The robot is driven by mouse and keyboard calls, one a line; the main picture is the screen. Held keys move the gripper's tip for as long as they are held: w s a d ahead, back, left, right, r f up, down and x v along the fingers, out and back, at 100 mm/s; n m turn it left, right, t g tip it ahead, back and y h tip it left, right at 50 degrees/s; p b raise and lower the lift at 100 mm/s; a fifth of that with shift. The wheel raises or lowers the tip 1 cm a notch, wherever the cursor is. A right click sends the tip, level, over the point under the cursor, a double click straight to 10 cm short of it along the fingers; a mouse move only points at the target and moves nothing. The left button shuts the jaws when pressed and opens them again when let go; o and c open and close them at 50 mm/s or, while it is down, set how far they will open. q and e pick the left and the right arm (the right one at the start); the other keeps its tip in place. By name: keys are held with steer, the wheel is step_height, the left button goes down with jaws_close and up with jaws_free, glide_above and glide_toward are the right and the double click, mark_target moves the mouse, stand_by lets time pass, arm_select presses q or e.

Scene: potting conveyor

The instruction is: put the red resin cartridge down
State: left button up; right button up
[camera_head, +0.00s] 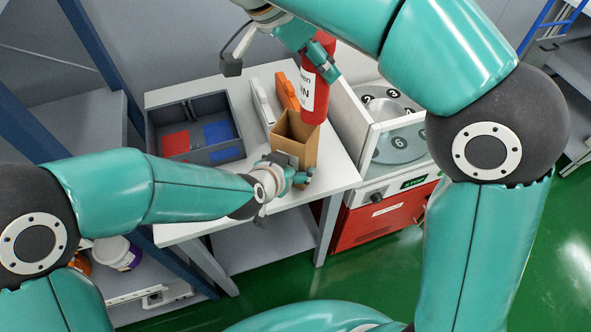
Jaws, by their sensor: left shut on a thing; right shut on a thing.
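The red resin cartridge (310,107) has a white label and is held roughly upright, slightly tilted. My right gripper (322,62) is shut on its upper part. The cartridge's lower end shows beside the top right of an open brown cardboard box (307,148); I cannot tell whether they touch. The box stands at the right part of the white table (335,165). My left gripper (294,174) is shut on the box near its lower front, and its fingers partly hide that side.
A dark divided tray (196,151) holds red and blue parts at the table's left. A white item (262,103) and an orange item (287,91) lie behind the box. Right of the table, a machine (385,215) carries a numbered turntable (400,146) behind a pale panel.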

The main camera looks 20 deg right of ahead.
step_height(320, 180, down, 4)
steer(key=w+a, duration=0.2)
steer(key=a, duration=0.1)
glide_above(295, 126)
steer(key=s+a, duration=0.1)
steer(key=s, duration=0.3)
steer(key=shift+f, duration=5)
arm_select(q)
steer(key=shift+s, duration=0.1)
arm_select(e)
steer(key=shift+s+f, duration=0.1)
steer(key=shift+f, duration=0.65)
steer(key=o, duration=1.4)
steer(key=shift+f, duration=0.1)
steer(key=shift+o, duration=0.2)
steer(key=shift+a, duration=0.1)
